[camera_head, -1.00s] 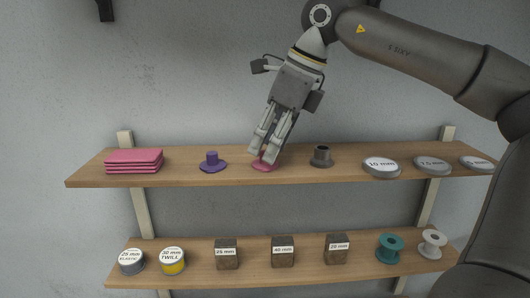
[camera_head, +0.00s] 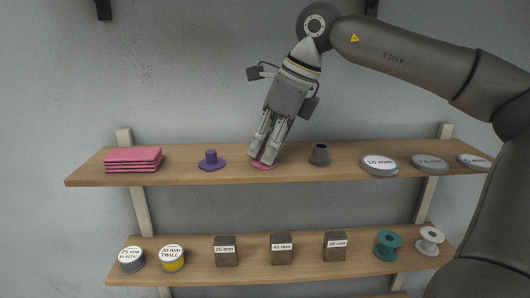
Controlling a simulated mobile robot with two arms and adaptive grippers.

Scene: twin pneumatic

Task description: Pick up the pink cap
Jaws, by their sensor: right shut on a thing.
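The pink cap (camera_head: 262,167) sits on the upper shelf, between a purple cap and a dark grey cap. Only its flat pink rim shows, as the fingers hide its upper part. My right gripper (camera_head: 264,158) points down at it from above, with its fingers shut on the cap. The cap's rim appears still at the shelf surface; I cannot tell whether it is slightly clear of it. My left gripper is not in view.
The upper shelf (camera_head: 340,176) also holds a pink folded stack (camera_head: 133,159), the purple cap (camera_head: 211,161), the dark grey cap (camera_head: 319,155) and round labelled tins (camera_head: 379,164). The lower shelf holds labelled blocks (camera_head: 281,250), tins and spools (camera_head: 388,245). A wall stands close behind.

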